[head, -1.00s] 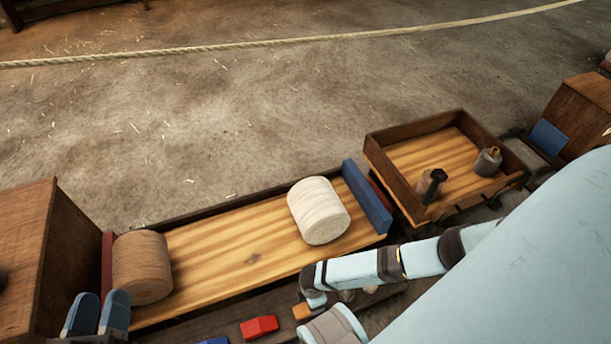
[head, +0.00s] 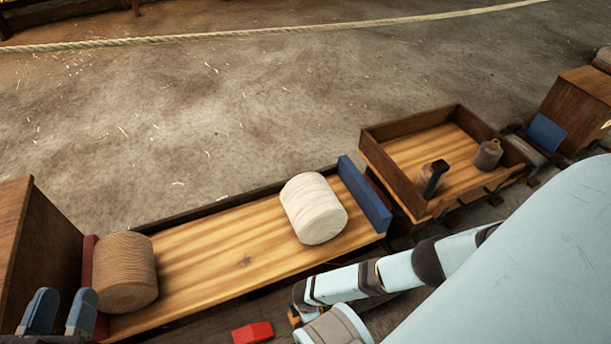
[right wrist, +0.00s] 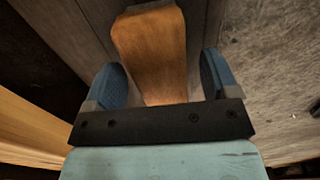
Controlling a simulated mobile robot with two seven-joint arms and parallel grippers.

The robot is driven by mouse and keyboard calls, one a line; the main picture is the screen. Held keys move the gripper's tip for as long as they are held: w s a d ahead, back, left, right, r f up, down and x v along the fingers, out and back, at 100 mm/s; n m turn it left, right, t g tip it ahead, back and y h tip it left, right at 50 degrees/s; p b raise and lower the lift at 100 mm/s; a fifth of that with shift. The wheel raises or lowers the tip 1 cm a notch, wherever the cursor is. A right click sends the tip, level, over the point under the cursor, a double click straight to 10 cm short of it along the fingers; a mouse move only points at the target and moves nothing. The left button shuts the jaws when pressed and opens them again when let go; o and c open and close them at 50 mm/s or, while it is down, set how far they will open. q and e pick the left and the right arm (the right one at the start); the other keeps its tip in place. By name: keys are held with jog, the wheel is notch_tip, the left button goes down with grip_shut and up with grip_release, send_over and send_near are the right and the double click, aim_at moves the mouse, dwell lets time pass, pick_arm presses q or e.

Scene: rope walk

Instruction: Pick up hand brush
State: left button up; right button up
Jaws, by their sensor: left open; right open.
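An orange-brown wooden piece (right wrist: 152,40), which looks like the handle of the hand brush, shows in the right wrist view. It lies between the two blue fingers of my right gripper (right wrist: 160,80), which is open around or just above it; contact cannot be told. No bristles show. In the head view a bit of orange shows beside my right wrist, mostly hidden. My left gripper (head: 61,312) is open and empty at the lower left of the head view, near the tan twine spool (head: 126,272).
A long wooden tray (head: 225,262) holds the tan spool and a white spool (head: 314,208), with a blue end board (head: 365,195). A smaller tray (head: 430,150) holds two small items. A red block (head: 252,333) lies in front. A rope (head: 270,35) crosses the open floor.

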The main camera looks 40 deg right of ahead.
jog(key=shift+r, duration=0.1)
jog(key=shift+c, duration=0.5)
jog(key=c, duration=1)
jog(key=shift+c, duration=0.2)
jog(key=shift+r+p, duration=0.5)
jog(key=shift+r, duration=0.1)
notch_tip(320, 180, up, 8)
jog(key=p, duration=0.4)
jog(key=shift+f+p, duration=0.25)
jog(key=shift+p, duration=0.15)
pick_arm(q)
notch_tip(320, 180, up, 9)
jog(key=s+n+t+p, duration=0.2)
jog(key=n+p, duration=0.2)
jog(key=p, duration=0.1)
jog(key=shift+s+d, duration=0.35)
pick_arm(e)
notch_tip(320, 180, up, 11)
jog(key=shift+r, duration=0.15)
